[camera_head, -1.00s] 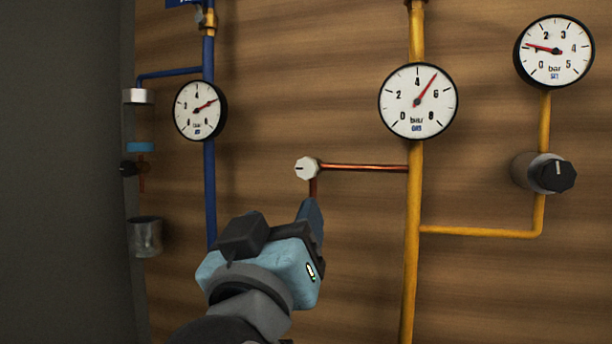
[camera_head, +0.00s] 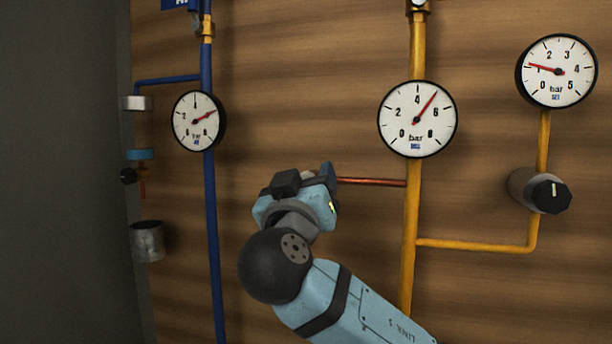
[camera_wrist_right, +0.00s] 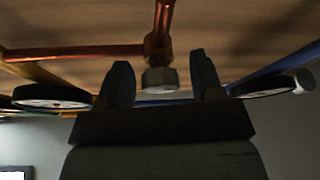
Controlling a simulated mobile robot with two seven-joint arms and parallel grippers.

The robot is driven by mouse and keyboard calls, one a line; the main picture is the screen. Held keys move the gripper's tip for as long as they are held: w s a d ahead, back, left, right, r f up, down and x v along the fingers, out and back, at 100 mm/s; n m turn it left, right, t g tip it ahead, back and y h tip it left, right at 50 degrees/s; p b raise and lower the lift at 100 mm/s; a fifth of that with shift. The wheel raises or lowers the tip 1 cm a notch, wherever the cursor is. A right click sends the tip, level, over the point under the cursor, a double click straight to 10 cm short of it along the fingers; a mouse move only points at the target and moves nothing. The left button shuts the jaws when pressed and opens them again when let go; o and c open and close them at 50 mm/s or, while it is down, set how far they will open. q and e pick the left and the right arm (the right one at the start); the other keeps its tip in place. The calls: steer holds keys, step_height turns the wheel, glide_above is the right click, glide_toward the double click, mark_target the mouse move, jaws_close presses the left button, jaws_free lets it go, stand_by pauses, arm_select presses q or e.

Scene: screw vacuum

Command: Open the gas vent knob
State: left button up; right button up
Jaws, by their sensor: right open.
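The gas vent knob is a pale, faceted knob (camera_wrist_right: 159,80) on a copper pipe fitting, centred in the right wrist view. In the head view it is hidden behind my right gripper (camera_head: 328,174), and only the copper pipe (camera_head: 372,182) shows to the right. In the right wrist view, the two dark fingers of my right gripper (camera_wrist_right: 161,75) are apart, one on each side of the knob, with gaps on both sides. I cannot tell how deep the knob sits between them. My left gripper is not in view.
A yellow pipe (camera_head: 413,215) with a round gauge (camera_head: 417,119) stands right of my gripper. A blue pipe (camera_head: 211,230) with another gauge (camera_head: 196,121) is to the left. A black knob (camera_head: 550,194) and a third gauge (camera_head: 557,71) are at far right.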

steer(key=c, duration=0.9)
steer(key=shift+f+n, duration=0.1)
steer(key=shift+n, duration=0.2)
